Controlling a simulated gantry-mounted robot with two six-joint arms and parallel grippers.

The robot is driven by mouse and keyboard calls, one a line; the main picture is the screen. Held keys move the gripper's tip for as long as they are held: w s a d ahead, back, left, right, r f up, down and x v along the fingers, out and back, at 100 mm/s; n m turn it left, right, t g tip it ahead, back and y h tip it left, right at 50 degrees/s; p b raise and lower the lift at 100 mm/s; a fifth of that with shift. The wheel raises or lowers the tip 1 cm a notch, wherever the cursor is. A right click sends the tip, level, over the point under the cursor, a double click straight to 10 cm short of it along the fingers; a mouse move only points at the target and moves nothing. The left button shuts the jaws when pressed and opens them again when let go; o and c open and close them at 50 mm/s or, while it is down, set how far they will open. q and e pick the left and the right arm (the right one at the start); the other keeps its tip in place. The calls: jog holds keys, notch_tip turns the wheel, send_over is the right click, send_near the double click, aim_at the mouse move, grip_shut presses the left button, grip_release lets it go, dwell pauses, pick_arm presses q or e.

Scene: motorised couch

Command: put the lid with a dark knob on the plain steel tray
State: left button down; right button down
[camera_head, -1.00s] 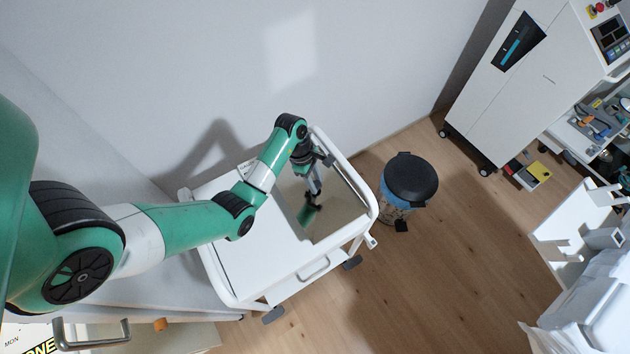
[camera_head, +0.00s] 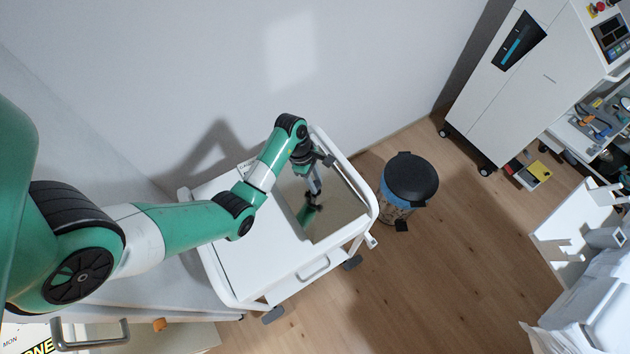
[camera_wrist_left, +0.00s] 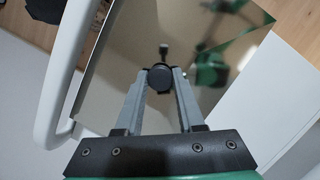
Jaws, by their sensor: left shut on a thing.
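A flat, mirror-like steel plate, which I take to be the lid (camera_head: 343,208), lies over the right part of a white trolley's top. Its dark round knob (camera_wrist_left: 160,78) shows in the left wrist view. My left gripper (camera_head: 314,193) points down above the plate, with its fingers on either side of the knob, shut on it. In the left wrist view the plate reflects my green arm and dark shapes. I cannot tell a separate tray from the plate; it may be hidden underneath. How high the plate sits is unclear. My right gripper is not in view.
The white trolley (camera_head: 255,260) has a raised white rail around its top; its left part is clear. A black-lidded bin (camera_head: 411,178) stands right of it on the wood floor. A wall is behind, and a white cabinet (camera_head: 520,85) stands farther right.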

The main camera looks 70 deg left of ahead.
pick_arm(q)
jog(key=shift+f, duration=0.1)
dwell(0.3)
jog(key=shift+c, duration=2.2)
grip_release()
jog(key=p+v, duration=0.6)
jog(key=v, duration=0.5)
jog(key=shift+r+p, duration=0.3)
jog(key=shift+p, duration=0.1)
